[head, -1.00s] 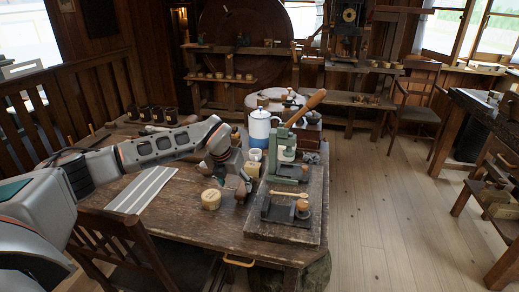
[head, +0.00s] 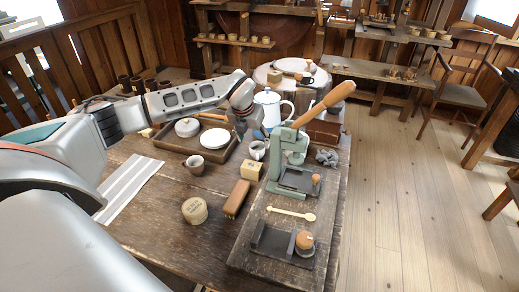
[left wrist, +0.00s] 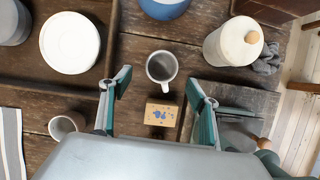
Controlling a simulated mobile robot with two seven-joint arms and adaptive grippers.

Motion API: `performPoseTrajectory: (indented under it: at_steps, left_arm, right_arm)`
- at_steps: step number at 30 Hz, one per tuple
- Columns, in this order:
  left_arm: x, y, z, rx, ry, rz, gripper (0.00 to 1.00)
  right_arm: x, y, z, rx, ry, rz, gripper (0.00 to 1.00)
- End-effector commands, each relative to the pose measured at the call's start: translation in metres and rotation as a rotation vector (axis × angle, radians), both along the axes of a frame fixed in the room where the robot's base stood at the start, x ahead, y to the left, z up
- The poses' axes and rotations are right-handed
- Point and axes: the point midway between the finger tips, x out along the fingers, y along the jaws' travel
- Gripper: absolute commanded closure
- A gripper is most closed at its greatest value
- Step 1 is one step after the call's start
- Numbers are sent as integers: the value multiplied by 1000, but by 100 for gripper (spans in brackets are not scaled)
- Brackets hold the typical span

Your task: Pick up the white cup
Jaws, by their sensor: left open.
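The white cup (head: 257,151) stands upright on the wooden table, just below my left gripper in the head view. In the left wrist view the cup (left wrist: 161,68) shows from above with its handle. My left gripper (head: 250,128) points down above the table. In the left wrist view its fingers (left wrist: 158,84) are spread wide, one on each side of the cup's place in the picture, with nothing between them held. Whether they reach down to the cup's height I cannot tell. My right gripper is not in view.
A wooden block (head: 251,170) stands close in front of the cup. A green press (head: 285,170) is to its right and a white-and-blue pot (head: 268,103) behind. A tray (head: 172,146) with white dishes and a brownish cup (head: 195,165) are to the left.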

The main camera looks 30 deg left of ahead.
Motion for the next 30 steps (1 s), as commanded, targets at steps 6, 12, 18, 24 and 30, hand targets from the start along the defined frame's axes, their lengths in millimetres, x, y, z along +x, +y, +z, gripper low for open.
performPoseTrajectory:
  at_steps: [6,12,18,24,30]
  left_arm:
    - [10,1,-22,-1,2,0,39]
    - [23,2,-49,-1,3,0,39]
    - [28,3,-59,-1,1,-1,39]
    - [28,3,-59,-1,0,-1,42]
    - [28,3,-59,-1,0,-1,82]
  right_arm:
    - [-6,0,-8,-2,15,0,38]
    - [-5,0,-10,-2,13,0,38]
    - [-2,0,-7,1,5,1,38]
    - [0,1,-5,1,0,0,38]
    - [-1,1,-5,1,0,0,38]
